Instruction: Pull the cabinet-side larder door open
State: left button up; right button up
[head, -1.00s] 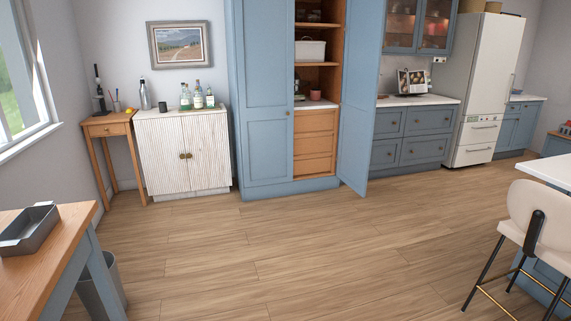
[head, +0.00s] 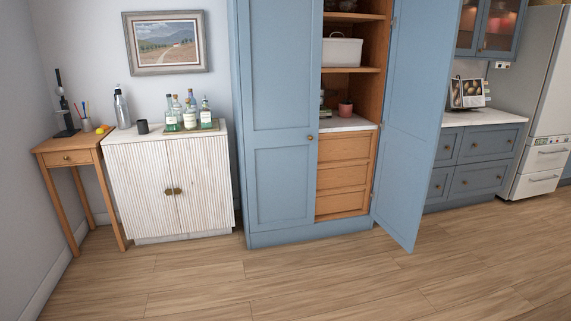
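The blue larder stands ahead of me. Its left door (head: 283,125), on the side of the white fluted cabinet, is shut, with a small round brass knob (head: 310,138) near its right edge. Its right door (head: 410,130) stands open, swung out to the right. The open half shows wooden shelves with a white bin (head: 342,50), a reddish pot (head: 345,109) on a pale counter, and wooden drawers (head: 342,175) below. Neither of my grippers is in view.
The white fluted cabinet (head: 168,185) with bottles on top stands left of the larder, beside a small wooden side table (head: 68,158). Blue drawer units (head: 478,165) and a pale fridge (head: 545,110) are on the right. The wooden floor (head: 290,285) in front is clear.

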aim_at(280, 42)
jog(key=i, duration=2.7)
